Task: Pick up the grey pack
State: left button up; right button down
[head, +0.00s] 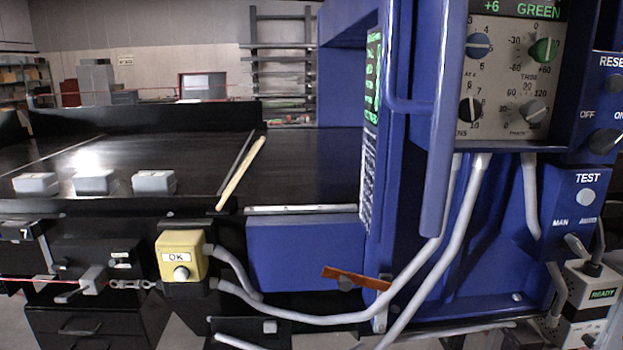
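Three small box-shaped packs, all pale grey to white, stand in a row on the black conveyor belt at the left. They are the left pack (36,183), the middle pack (94,182) and the right pack (154,182). The right pack looks slightly greyer, but their colours are close and I cannot tell surely which one is the grey pack. They stand apart, near the belt's front edge. Neither of my grippers shows in the head view.
A tan bar (241,172) lies slanted across the belt right of the packs. The blue detector housing (405,180) with knobs and cables fills the right side. A yellow OK button box (181,257) sits on the conveyor's front. The belt (100,150) behind the packs is clear.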

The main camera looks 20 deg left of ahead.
aim_at(87, 184)
jog(key=u, duration=1.7)
jog(key=i, duration=0.05)
